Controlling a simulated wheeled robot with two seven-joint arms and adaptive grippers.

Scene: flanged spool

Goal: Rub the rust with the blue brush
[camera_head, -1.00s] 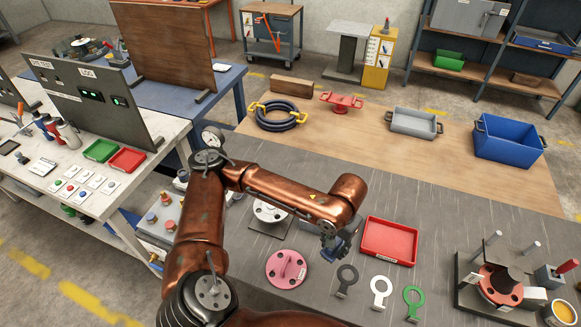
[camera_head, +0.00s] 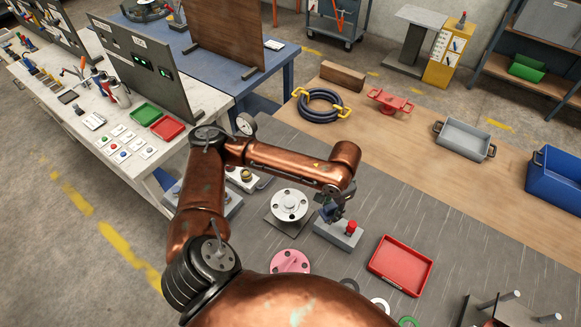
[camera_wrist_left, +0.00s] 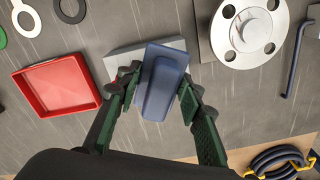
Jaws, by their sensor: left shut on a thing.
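My left gripper (camera_head: 328,212) comes in from the left over the grey mat in the head view. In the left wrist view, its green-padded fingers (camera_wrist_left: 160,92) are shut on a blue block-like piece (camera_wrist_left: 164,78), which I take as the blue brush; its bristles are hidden. The brush overlaps a grey block (camera_wrist_left: 118,62) in that view, and I cannot tell whether they touch. The same grey block shows in the head view (camera_head: 332,236). A silver flange (camera_head: 289,204) lies left of the gripper. I cannot make out rust. My right gripper is not in view.
A red tray (camera_head: 402,264) lies right of the grey block. A pink flange (camera_head: 290,262) is in front of the silver one. A coiled hose (camera_head: 320,104), a red fitting (camera_head: 389,101), a grey bin (camera_head: 464,139) and a blue bin (camera_head: 556,180) stand behind on the wooden top.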

